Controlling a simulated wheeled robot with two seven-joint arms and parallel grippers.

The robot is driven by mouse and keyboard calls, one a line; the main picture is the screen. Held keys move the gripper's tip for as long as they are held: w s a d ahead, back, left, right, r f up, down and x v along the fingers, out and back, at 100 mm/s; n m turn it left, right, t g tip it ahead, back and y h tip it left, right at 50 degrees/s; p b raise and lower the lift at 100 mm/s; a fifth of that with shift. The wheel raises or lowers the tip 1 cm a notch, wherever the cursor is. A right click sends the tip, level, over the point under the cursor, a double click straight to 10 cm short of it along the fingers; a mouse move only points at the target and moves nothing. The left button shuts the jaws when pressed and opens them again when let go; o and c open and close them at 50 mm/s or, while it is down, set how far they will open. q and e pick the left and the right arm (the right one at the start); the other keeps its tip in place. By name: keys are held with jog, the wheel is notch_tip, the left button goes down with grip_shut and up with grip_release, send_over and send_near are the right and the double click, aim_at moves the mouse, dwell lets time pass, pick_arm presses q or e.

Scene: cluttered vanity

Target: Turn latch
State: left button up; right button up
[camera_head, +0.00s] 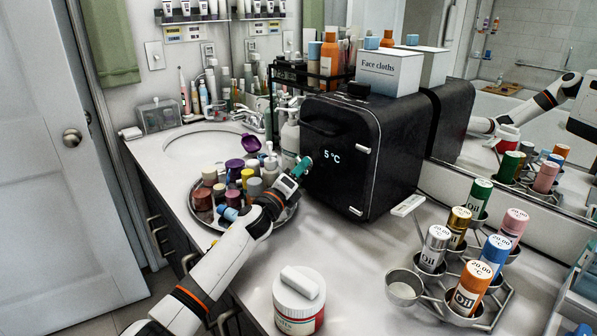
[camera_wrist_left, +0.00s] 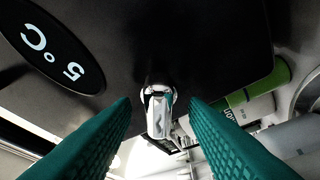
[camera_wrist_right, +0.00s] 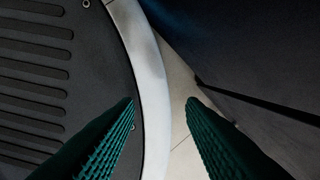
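A black mini fridge (camera_head: 342,145) with a lit "5 °C" display stands on the counter against the mirror. My left gripper (camera_head: 303,165) is at the left part of its front face, by the display. In the left wrist view a small silver latch (camera_wrist_left: 158,112) sticks out from the dark face (camera_wrist_left: 190,45). It lies between the teal fingertips (camera_wrist_left: 160,101), which are apart with a gap on both sides. The gripper hides the latch in the head view. My right gripper (camera_wrist_right: 160,101) is open and empty, low over the floor, and out of the head view.
A round tray (camera_head: 284,216) of several jars and bottles lies under my left forearm. A white-lidded jar (camera_head: 299,300) stands at the front. A metal rack (camera_head: 492,300) of oil bottles is at right. A face cloths box (camera_head: 389,70) sits on the fridge.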

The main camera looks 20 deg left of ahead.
pick_arm(q)
jog(key=v, duration=1.2)
jog(key=shift+o, duration=0.6)
